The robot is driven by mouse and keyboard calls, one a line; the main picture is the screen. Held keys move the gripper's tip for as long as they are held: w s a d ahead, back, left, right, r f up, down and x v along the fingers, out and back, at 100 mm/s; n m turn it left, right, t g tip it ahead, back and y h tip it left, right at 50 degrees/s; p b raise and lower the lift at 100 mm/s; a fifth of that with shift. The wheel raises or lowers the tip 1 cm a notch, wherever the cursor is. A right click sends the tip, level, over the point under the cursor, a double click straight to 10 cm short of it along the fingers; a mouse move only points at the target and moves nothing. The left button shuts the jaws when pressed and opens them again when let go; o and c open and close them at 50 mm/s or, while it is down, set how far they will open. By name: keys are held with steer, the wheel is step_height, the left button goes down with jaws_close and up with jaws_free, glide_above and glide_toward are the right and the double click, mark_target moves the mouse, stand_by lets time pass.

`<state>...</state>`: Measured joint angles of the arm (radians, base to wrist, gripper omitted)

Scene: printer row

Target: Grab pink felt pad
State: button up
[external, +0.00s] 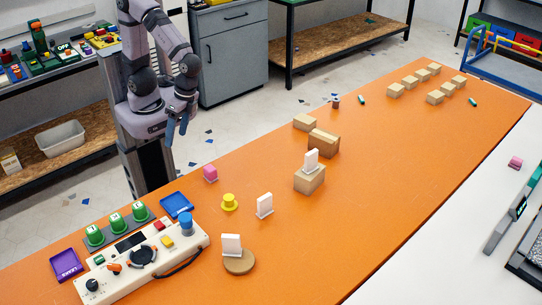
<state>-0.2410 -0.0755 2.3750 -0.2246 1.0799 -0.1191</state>
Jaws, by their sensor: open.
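A small pink block-like piece (210,173) sits on the orange table near its far left edge. A second, flatter pink piece (515,162) lies on the white surface at the right. Neither clearly reads as felt at this size, so I cannot tell which is the pink felt pad. My gripper (174,134) points down beside the table's far edge, above and to the left of the nearer pink piece and apart from it. It is open, with nothing seen between its fingers.
A yellow knob-shaped piece (229,202), a blue tray (177,205) and a white upright card (265,205) stand near the pink block. A control panel (143,258) fills the near left. Cardboard boxes (323,142) stand mid-table.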

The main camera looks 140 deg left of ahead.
steer(key=w+n+h, duration=0.1)
steer(key=n+h, duration=0.2)
steer(key=n, duration=0.1)
steer(key=r+n+t+h+b, duration=0.1)
steer(key=n+t+h, duration=0.6)
steer(key=n, duration=0.6)
glide_above(210, 167)
steer(key=s+a, duration=0.1)
steer(key=a, duration=0.2)
steer(key=f, duration=1.1)
steer(key=shift+d+f, duration=0.2)
steer(key=shift+f, duration=0.45)
steer(key=shift+p+x, duration=0.6)
steer(key=shift+x, duration=0.95)
steer(key=shift+p+x, duration=0.65)
steer(key=shift+x, duration=1.45)
steer(key=shift+w+a, duration=0.1)
steer(key=c, duration=1.1)
